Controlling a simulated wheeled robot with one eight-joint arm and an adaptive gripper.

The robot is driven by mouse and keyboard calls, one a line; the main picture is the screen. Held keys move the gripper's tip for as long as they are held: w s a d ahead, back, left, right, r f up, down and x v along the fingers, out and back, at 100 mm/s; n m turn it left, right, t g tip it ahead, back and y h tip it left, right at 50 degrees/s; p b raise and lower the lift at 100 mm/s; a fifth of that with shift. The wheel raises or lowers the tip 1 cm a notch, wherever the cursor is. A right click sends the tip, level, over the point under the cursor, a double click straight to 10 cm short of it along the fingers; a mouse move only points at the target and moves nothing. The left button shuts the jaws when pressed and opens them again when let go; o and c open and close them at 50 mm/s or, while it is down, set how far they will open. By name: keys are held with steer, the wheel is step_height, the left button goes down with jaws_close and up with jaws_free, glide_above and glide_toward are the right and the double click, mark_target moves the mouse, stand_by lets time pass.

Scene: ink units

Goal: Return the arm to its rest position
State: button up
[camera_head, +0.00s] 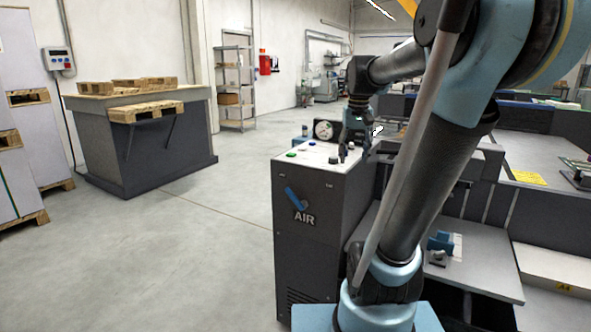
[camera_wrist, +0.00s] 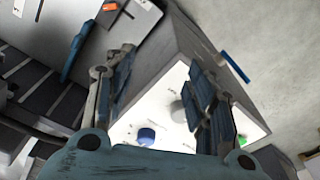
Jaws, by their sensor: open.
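My gripper (camera_head: 356,142) is at the end of my blue and dark grey arm, over the white top of the dark air cabinet (camera_head: 309,230) marked "AIR". In the wrist view my gripper (camera_wrist: 160,95) shows its two fingers well apart, with nothing held between them. Whether a fingertip touches the knob cannot be told.
A dark machine with grey ledges (camera_head: 478,268) stands right of the cabinet. A round gauge (camera_head: 323,130) stands at the cabinet's back. A dark counter (camera_head: 140,150) with wooden pallets (camera_head: 145,111) is at left. The grey floor (camera_head: 190,260) between is clear.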

steer(key=s+f+n+t, duration=0.1)
steer(key=s+f, duration=1.8)
steer(key=f, duration=0.1)
steer(key=shift+f, duration=0.3)
steer(key=shift+w+f, duration=0.2)
steer(key=shift+w, duration=0.3)
